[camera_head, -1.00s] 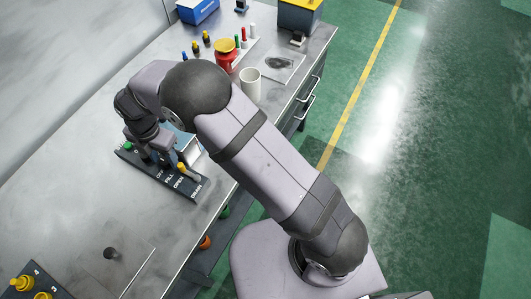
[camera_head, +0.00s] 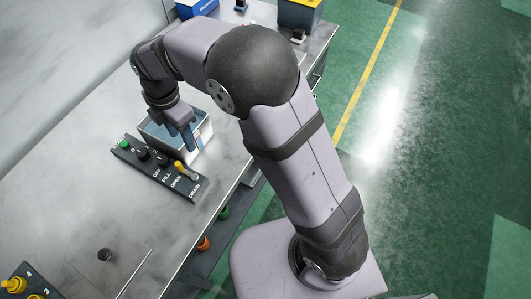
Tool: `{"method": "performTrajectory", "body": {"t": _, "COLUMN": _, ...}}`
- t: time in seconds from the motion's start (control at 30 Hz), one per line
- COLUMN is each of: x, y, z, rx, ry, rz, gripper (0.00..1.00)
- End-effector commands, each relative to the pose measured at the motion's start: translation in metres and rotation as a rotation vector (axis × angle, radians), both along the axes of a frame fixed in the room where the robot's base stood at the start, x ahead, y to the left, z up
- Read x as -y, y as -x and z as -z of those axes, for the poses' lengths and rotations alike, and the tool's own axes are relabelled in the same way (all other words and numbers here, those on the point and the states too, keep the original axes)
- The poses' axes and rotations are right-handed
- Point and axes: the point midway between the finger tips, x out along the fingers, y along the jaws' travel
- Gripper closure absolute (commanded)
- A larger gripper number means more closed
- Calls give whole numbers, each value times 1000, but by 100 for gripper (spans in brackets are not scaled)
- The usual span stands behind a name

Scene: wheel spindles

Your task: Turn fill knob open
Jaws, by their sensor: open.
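A dark control panel (camera_head: 160,172) lies on the bench with a green button (camera_head: 125,145), black knobs, a yellow-topped part (camera_head: 179,165) and a pale lever end near the DRAIN label. The labels OFF, FILL, OPEN and DRAIN run along its front edge. The black knob (camera_head: 163,160) behind the FILL label looks like the fill knob; its exact setting is too small to read. My gripper (camera_head: 189,140) is open, pointing down over a white-rimmed tank (camera_head: 200,142) just behind the panel. It is apart from the knobs.
A blue box (camera_head: 196,8) and a dark yellow-topped case (camera_head: 300,14) stand at the back. The bench (camera_head: 90,195) left of the panel is clear.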

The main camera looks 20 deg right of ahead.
Motion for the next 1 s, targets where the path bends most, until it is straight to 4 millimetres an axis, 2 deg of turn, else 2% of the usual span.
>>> {"method": "performTrajectory", "body": {"t": 0.1, "x": 22, "y": 3, "z": -1, "rx": -3, "ry": 0, "rz": 150, "gripper": 54}}
{"method": "performTrajectory", "body": {"t": 0.47, "x": 84, "y": 22, "z": 0, "rx": -16, "ry": 2, "rz": 609, "gripper": 54}}
{"method": "performTrajectory", "body": {"t": 1.0, "x": 165, "y": 73, "z": 9, "rx": -31, "ry": 5, "rz": 1311, "gripper": 54}}
